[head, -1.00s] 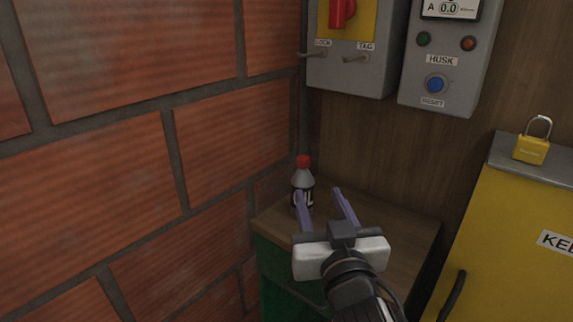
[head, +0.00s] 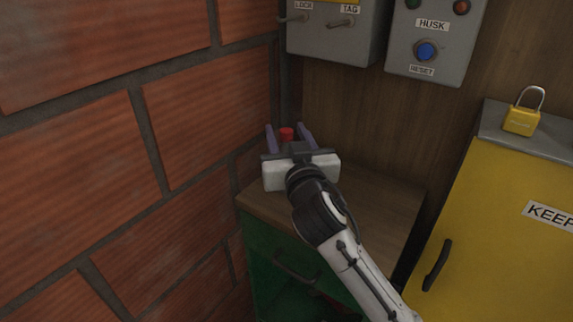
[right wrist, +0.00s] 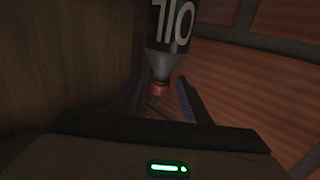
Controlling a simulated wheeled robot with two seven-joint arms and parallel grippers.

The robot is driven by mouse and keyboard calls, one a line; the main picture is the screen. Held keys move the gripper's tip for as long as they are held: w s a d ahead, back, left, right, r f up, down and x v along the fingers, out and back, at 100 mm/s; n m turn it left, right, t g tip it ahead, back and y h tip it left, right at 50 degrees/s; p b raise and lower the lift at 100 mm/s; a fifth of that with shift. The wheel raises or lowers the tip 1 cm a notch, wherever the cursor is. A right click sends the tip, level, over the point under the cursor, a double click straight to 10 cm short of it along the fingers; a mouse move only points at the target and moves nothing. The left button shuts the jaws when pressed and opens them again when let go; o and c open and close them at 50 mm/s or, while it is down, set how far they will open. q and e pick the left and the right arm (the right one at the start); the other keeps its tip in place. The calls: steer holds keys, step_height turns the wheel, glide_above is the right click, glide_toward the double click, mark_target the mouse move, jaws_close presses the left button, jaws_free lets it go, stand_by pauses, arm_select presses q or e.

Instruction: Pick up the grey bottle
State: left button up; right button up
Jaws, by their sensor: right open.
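The grey bottle with a red cap (head: 287,134) stands at the back left corner of the wooden cabinet top. In the head view only its cap shows clearly; the rest is hidden behind my right gripper (head: 291,140). The right gripper is open, with one purple finger on each side of the cap. In the right wrist view the bottle (right wrist: 170,50) appears upside down, with its dark label and white letters, and its cap lies between the fingers of the right gripper (right wrist: 160,100). I cannot tell whether the fingers touch it. My left gripper is not in view.
The green cabinet's wooden top (head: 380,200) is bare to the right of the bottle. A brick wall (head: 100,180) stands close on the left. Grey control boxes (head: 430,40) hang above. A yellow cabinet (head: 500,220) with a yellow padlock (head: 521,121) stands at the right.

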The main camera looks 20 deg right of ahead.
steer(key=shift+w, duration=0.1)
jaws_close()
stand_by(0.3)
